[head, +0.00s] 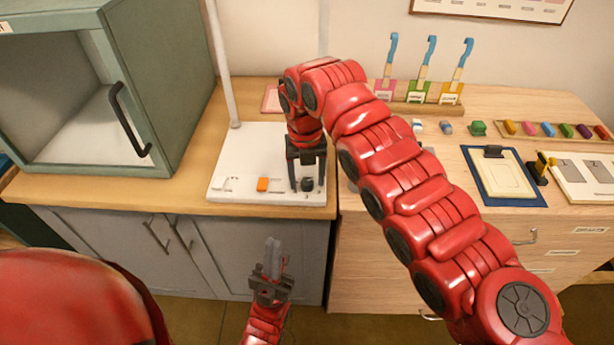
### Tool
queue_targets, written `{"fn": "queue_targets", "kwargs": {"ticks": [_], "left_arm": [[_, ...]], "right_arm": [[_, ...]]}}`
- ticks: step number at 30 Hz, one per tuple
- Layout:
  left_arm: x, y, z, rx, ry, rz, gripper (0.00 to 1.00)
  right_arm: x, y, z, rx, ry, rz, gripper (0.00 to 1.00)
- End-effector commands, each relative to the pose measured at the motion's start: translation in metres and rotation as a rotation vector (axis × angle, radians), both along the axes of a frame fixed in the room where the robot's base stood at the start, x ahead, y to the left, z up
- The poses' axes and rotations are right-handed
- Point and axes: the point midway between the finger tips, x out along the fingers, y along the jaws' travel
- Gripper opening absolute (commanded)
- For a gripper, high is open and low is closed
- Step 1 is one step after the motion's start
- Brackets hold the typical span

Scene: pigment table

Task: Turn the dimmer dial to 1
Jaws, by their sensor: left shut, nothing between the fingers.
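The dimmer dial (308,185) is a small dark knob at the front right corner of a white base plate (245,160). Its pointer and any numbers are too small to read. My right gripper (307,188) points down over it from above. Its two dark fingers are apart, one on each side of the dial, and I cannot tell whether they touch it. My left gripper (273,245) is shut and empty, pointing up in front of the grey cabinet, below the table edge.
An orange switch (263,184) and a small white part (229,184) sit on the plate left of the dial. A pale post (225,70) rises at its back left. A green box with an open front (185,90) stands left. My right arm hides part of the right table.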

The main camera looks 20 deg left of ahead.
Motion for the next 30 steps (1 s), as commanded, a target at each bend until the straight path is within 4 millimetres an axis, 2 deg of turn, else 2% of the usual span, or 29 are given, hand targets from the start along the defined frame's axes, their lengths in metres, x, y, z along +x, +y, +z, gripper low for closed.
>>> {"fn": "queue_targets", "kwargs": {"ticks": [5, 8, 11, 18, 19, 21, 27, 30], "left_arm": [[0.0, 0.0, 0.0, 0.0, 0.0, 0.0, 0.0], [0.0, 0.0, -0.002, 0.0, 0.0, 0.0, 0.0], [0.0, 0.0, -0.004, 0.0, 0.0, 0.0, 0.0], [0.0, 0.0, -0.002, 0.0, 0.0, 0.0, 0.0], [0.0, 0.0, 0.016, 0.0, 0.001, 0.0, 0.0], [0.0, 0.0, 0.033, 0.0, -0.001, 0.0, 0.0], [0.0, 0.0, 0.065, 0.0, 0.0, 0.0, 0.0], [0.0, 0.0, 0.074, 0.0, 0.0, 0.0, 0.0]], "right_arm": [[0.0, 0.0, 0.002, 0.0, -0.001, 0.0, 0.67], [0.001, 0.001, 0.01, 0.002, -0.004, 0.0, 0.67], [0.001, 0.002, 0.028, 0.005, -0.005, 0.0, 0.67], [-0.002, 0.004, 0.094, 0.003, -0.004, 0.002, 0.67], [-0.001, 0.003, 0.11, 0.002, -0.002, 0.0, 0.67], [-0.002, 0.004, 0.129, 0.001, 0.0, 0.001, 0.67], [-0.002, 0.003, 0.159, 0.0, 0.001, 0.0, 0.67], [-0.002, 0.004, 0.169, 0.0, 0.001, 0.0, 0.67]]}}
